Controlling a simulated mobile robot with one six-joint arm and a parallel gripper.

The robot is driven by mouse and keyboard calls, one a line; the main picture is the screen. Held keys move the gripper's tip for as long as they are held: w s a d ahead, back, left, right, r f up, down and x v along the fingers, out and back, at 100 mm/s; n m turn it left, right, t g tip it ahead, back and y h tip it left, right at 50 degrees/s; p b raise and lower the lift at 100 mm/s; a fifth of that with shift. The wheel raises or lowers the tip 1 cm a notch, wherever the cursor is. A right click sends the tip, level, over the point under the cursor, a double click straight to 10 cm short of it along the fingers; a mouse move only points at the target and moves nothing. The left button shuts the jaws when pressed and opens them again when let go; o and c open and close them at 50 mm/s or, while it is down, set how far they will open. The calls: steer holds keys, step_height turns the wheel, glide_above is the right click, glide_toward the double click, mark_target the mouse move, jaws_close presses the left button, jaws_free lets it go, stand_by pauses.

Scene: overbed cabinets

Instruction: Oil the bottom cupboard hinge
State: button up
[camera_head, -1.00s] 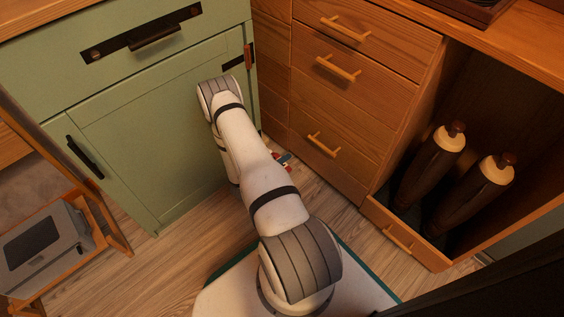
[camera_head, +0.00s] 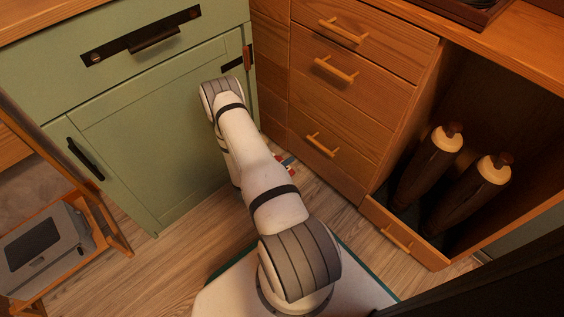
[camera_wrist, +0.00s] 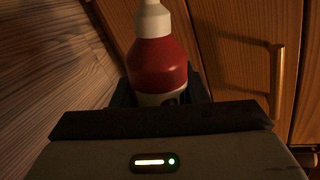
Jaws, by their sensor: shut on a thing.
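The green cupboard door (camera_head: 165,130) is shut in the head view. A dark and orange-red hinge (camera_head: 248,58) shows at its upper right edge. The lower right edge, where a bottom hinge would sit, is hidden behind my arm. In the wrist view my gripper (camera_wrist: 165,88) is shut on a red oil bottle (camera_wrist: 157,62) with a white nozzle (camera_wrist: 153,18), which points away from the gripper. In the head view only a small red bit of the bottle (camera_head: 288,164) shows beside my arm, low in front of the wooden drawers.
Wooden drawers (camera_head: 340,110) with bar handles stand right of the cupboard; one handle (camera_wrist: 277,70) is close to the bottle's right. An open compartment at right holds two dark bottles (camera_head: 430,165). A grey device (camera_head: 45,245) sits on a low stand at left. Wooden floor (camera_head: 150,265) lies between.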

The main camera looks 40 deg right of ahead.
mark_target(294, 172)
steer(key=shift+s+d+p, duration=0.15)
steer(key=shift+s+p, duration=0.3)
steer(key=shift+s, duration=1.9)
